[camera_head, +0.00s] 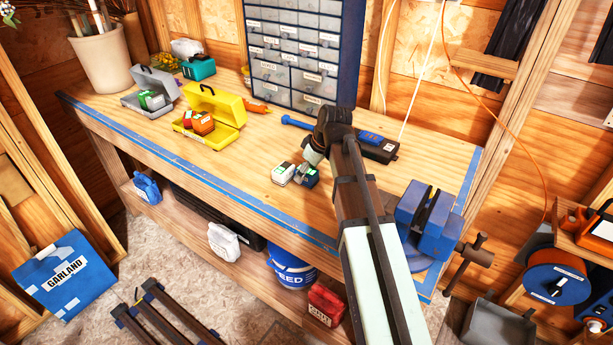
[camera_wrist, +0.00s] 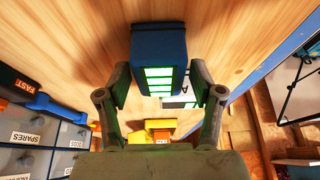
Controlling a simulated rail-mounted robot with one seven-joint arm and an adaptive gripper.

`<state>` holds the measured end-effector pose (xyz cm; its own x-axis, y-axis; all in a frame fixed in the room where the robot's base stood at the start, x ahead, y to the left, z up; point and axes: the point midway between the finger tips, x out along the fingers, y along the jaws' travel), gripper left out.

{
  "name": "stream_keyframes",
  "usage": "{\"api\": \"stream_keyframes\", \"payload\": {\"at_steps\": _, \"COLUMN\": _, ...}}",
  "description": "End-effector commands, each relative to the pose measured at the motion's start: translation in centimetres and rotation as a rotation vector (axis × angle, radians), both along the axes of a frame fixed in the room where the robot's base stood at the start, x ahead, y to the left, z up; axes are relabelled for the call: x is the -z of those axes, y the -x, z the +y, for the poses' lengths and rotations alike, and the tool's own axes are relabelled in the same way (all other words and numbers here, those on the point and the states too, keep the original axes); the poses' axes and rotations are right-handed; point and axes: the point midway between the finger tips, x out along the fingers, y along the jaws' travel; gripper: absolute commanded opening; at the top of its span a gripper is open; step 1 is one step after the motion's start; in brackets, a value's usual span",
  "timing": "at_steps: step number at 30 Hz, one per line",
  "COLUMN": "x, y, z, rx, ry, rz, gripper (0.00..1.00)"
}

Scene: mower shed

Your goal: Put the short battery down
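A small blue battery with green bars (camera_wrist: 160,78) sits between the fingertips of my gripper (camera_wrist: 160,75) in the wrist view. The pads close on its two sides. In the head view this blue battery (camera_head: 307,178) is at or just above the bench top, below my gripper (camera_head: 311,156); the exact height is hard to tell. A white-topped battery with green (camera_head: 283,173) stands close to its left. Part of a pale and green block (camera_wrist: 180,102) shows behind the held battery in the wrist view. My fingers are mostly hidden in the head view.
The wooden workbench (camera_head: 235,172) is clear left of the batteries. A yellow case (camera_head: 226,106) and a grey case (camera_head: 138,103) stand open there. A drawer cabinet (camera_head: 300,50) stands behind. A blue-and-black tool (camera_head: 378,148) lies right; a blue vise (camera_head: 425,212) is at the bench's right end.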

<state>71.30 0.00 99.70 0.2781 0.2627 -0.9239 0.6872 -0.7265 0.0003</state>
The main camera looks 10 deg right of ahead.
Motion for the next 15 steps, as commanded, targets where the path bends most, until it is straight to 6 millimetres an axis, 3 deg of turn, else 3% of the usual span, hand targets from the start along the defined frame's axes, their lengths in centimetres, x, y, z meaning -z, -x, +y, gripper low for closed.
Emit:
{"api": "stream_keyframes", "payload": {"at_steps": 1, "x": -0.01, "y": 0.0, "z": 0.0, "rx": 0.0, "ry": 0.0, "rz": 0.0, "gripper": 0.38}}
{"api": "stream_keyframes", "payload": {"at_steps": 4, "x": -0.01, "y": 0.0, "z": 0.0, "rx": 0.0, "ry": 0.0, "rz": 0.0, "gripper": 0.05}}
{"api": "stream_keyframes", "payload": {"at_steps": 6, "x": -0.04, "y": -0.01, "z": 0.0, "rx": 0.0, "ry": 0.0, "rz": 0.0, "gripper": 0.0}}
{"api": "stream_keyframes", "payload": {"at_steps": 15, "x": -0.16, "y": -0.02, "z": 0.01, "rx": 0.0, "ry": -0.001, "rz": -0.001, "gripper": 0.0}}
